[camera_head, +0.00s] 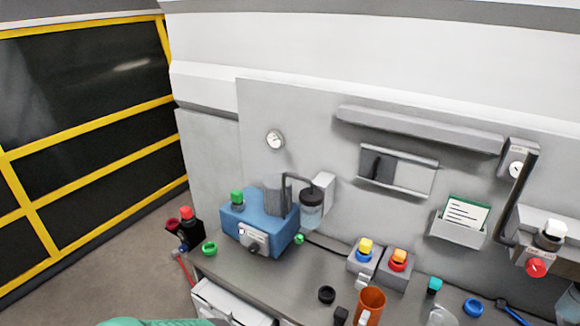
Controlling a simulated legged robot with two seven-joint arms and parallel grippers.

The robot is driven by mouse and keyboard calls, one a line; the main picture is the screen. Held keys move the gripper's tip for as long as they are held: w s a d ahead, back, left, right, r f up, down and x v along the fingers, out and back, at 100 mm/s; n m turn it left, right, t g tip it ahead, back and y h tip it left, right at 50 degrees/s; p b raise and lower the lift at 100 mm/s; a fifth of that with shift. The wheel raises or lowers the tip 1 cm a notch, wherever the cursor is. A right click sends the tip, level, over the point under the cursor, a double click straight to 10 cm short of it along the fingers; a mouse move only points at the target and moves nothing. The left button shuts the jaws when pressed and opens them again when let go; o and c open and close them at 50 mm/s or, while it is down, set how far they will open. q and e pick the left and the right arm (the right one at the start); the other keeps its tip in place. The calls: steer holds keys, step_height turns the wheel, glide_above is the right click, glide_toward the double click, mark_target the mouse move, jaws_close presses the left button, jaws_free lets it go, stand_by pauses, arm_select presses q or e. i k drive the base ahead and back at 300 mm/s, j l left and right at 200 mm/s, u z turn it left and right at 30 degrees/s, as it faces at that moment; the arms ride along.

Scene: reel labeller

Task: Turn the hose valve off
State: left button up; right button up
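No part in view is clearly recognisable as the hose valve. At the right, a grey wall box with a round gauge (516,169) has a thick black hose or pipe (519,205) running down its side. Close to the hose's lower end is a grey unit with a round red knob (536,267) and a white-topped black fitting (552,232). I cannot tell whether the red knob belongs to the hose or which way it is set. Neither of my grippers is in view.
A blue machine (266,228) with a green button and a clear jar stands on the grey bench (290,285). Yellow and orange buttons (399,259), an orange cup (370,304) and coloured rings stand along the bench. A yellow-framed dark barrier (85,130) is at left.

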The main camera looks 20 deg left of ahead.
mark_target(182, 248)
steer(key=u, duration=1.3)
steer(key=i+j, duration=1.2)
steer(key=j, duration=0.15)
steer(key=i+l+z, duration=0.05)
